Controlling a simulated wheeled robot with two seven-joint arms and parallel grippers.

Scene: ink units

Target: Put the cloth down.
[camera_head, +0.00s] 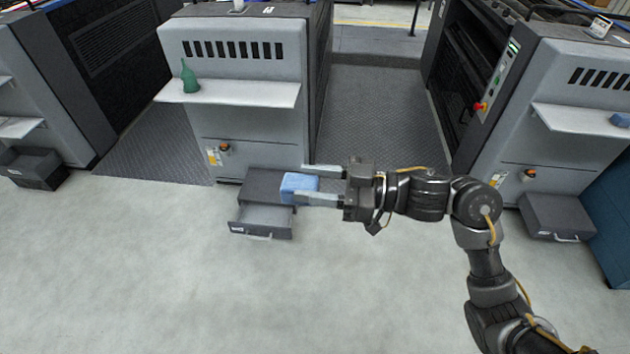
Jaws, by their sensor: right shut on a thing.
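A folded blue cloth (297,184) is between the fingers of my right gripper (318,183), at the middle of the head view. The gripper is shut on the cloth and points left. The cloth shows in front of the grey drawer box (262,184) at the foot of the middle machine; I cannot tell how high above it the cloth is. The drawer (263,221) of that box is pulled out toward me, and its inside shows no objects. My left gripper is not in view.
The middle machine (243,128) has a white shelf (240,93) with a green bottle (189,76) on it. Another machine (575,160) stands at the right, with a blue item (619,120) on its shelf and a closed drawer box (555,215) below. The pale floor (150,270) in front is clear.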

